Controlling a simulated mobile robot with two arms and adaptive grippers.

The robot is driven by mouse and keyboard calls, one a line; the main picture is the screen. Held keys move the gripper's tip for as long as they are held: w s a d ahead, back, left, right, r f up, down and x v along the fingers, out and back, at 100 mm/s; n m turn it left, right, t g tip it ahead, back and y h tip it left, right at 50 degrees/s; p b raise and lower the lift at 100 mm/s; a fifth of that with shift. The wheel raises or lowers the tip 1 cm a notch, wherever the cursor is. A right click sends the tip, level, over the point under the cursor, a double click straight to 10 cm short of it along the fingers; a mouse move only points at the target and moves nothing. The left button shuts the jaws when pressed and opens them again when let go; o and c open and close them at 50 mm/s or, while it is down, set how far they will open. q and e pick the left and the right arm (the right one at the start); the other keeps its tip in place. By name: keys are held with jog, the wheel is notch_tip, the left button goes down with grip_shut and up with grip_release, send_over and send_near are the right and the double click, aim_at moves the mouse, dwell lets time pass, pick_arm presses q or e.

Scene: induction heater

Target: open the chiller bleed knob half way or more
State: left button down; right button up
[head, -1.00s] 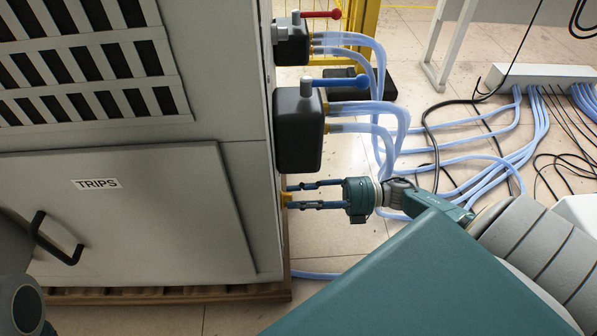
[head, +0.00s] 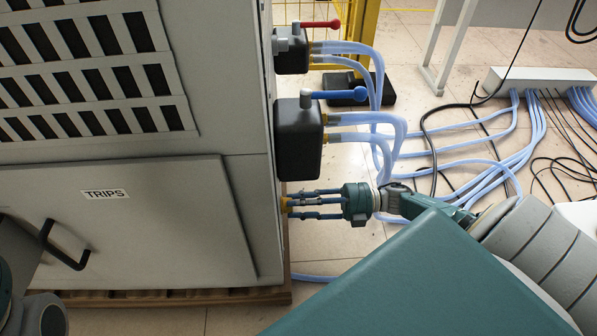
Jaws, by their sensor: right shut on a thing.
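The chiller bleed knob (head: 284,204) is a small yellow-brass piece low on the right side of the grey cabinet, mostly hidden by my fingertips. My right gripper (head: 288,204) reaches it from the right, with its blue-grey fingers pointing left at the cabinet side. The fingers are shut on the knob. How far the knob is turned cannot be told.
Above the knob, two black valve boxes (head: 298,142) with blue (head: 340,95) and red (head: 320,24) levers stick out from the cabinet (head: 215,245). Pale blue hoses (head: 395,140) hang close above my right wrist. A white manifold (head: 535,78) and cables lie on the floor at right.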

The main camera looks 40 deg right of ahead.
dwell(0.3)
jog(key=o, duration=1.2)
jog(key=shift+c, duration=0.2)
jog(key=shift+d, duration=0.1)
jog(key=v, duration=1.2)
